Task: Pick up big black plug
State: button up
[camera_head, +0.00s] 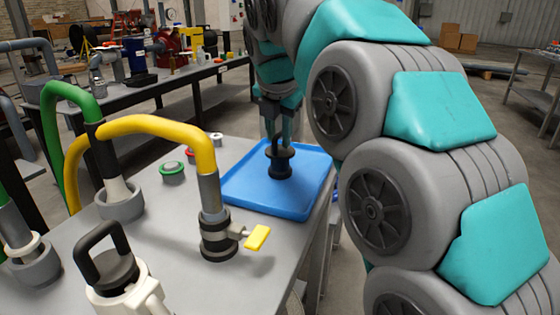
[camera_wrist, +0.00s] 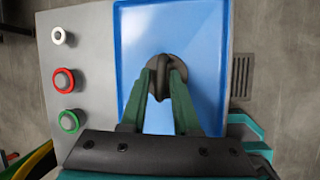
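A black plug (camera_head: 280,165) with a round flange stands on the blue tray (camera_head: 236,192). In the wrist view the plug (camera_wrist: 158,92) shows its upright handle and round top from above. My gripper (camera_head: 280,140) points down at the plug from above. In the wrist view my gripper's green fingers (camera_wrist: 162,76) reach on both sides of the handle. I cannot tell whether they press on it. Another black-handled plug (camera_head: 106,262) sits in a white fitting in the foreground, away from my gripper.
Left of the tray stands a yellow hose (camera_head: 150,125) on a black coupling with a yellow lever (camera_head: 257,238). A green hose (camera_head: 75,97) rises behind it. Green (camera_head: 172,172) and red buttons sit beside the tray. The tray around the plug is bare.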

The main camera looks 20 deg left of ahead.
jog(key=shift+w+f, duration=0.1)
jog(key=shift+f, duration=0.15)
grip_shut()
dwell(1.3)
